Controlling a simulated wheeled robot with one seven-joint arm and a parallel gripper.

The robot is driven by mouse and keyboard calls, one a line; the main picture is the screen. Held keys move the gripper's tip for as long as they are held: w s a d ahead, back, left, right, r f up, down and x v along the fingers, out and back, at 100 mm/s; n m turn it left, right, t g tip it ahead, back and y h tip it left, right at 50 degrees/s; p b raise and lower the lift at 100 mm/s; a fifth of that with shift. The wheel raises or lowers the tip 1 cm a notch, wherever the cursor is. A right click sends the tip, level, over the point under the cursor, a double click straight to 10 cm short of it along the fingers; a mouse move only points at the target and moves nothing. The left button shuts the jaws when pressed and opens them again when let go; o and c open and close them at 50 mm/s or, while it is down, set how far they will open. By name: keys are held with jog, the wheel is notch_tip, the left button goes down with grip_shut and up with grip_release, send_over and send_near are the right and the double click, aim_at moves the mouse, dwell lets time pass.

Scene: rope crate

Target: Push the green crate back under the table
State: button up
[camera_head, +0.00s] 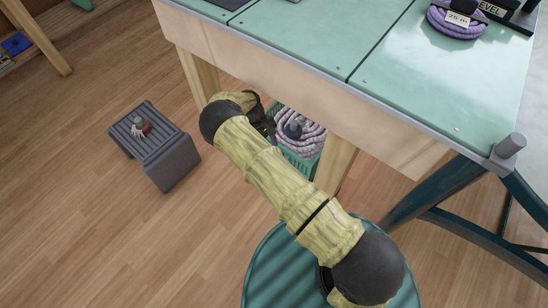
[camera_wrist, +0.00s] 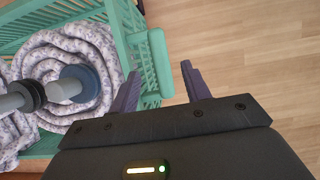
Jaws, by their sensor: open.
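The green crate (camera_head: 306,165) stands on the floor partly under the table (camera_head: 265,65), between two wooden legs, with coiled pale rope (camera_head: 309,137) in it. In the wrist view the slatted green crate (camera_wrist: 128,22) fills the upper left, with the rope coils (camera_wrist: 95,48) and a grey-blue knobbed object (camera_wrist: 75,83) inside. My gripper (camera_head: 268,124) is at the crate's left side in the head view. In the wrist view my gripper (camera_wrist: 160,82) is open, its fingers pointing at the crate's end with its protruding green handle (camera_wrist: 152,62). The left finger overlaps the crate's edge; I cannot tell whether it touches.
A purple rope coil (camera_head: 457,20) lies on the table top. Wooden floor is open at lower left.

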jog(key=shift+s+d+f, duration=0.15)
jog(key=shift+d+f, duration=0.1)
jog(key=shift+f, duration=0.15)
jog(key=b+x, duration=0.2)
jog(key=x, duration=0.4)
jog(key=shift+f, duration=0.25)
jog(key=shift+c, duration=0.5)
grip_shut()
